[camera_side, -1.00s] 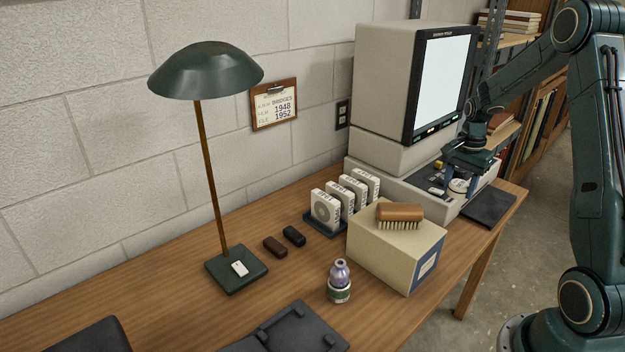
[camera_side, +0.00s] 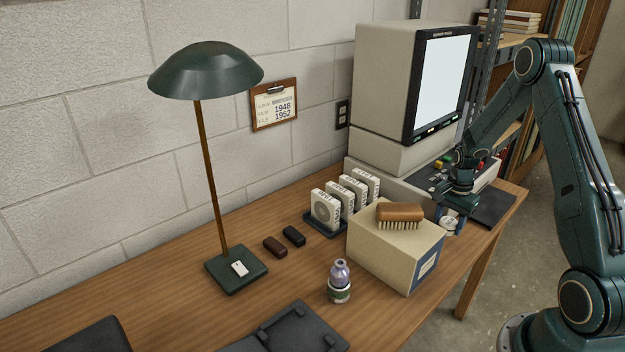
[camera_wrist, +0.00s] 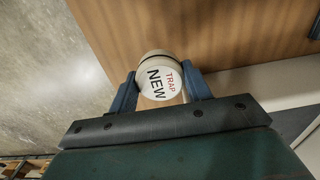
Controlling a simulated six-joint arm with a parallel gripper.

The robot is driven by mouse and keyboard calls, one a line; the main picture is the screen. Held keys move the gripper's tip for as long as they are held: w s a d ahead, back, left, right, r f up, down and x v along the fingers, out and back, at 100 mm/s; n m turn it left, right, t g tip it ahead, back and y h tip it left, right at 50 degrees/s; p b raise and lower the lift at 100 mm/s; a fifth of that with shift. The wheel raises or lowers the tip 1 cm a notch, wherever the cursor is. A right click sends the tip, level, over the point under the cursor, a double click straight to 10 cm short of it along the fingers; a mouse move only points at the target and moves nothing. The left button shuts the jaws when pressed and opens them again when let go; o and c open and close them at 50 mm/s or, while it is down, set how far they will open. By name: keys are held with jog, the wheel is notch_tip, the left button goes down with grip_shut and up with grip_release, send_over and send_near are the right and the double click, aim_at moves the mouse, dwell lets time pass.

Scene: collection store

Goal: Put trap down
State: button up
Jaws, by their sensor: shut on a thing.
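In the side view my gripper (camera_side: 450,222) is at the right end of the table, between the cardboard box and the dark mat, in front of the reader. The trap (camera_side: 450,226) shows partly below the fingers there. Whether it touches the table I cannot tell.
A beige box (camera_side: 385,255) with a brush (camera_side: 399,214) on top stands left of my gripper. A dark flat mat (camera_side: 492,209) lies to the right. The microfilm reader (camera_side: 390,85) is behind. The table's front edge is close, with the floor beyond.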

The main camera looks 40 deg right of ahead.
aim_at(449, 221)
jog(key=shift+f, duration=1.85)
jog(key=shift+f, duration=0.15)
jog(key=o, duration=0.9)
jog(key=shift+o, duration=0.2)
jog(key=shift+r, duration=6.15)
jog(key=shift+r, duration=0.1)
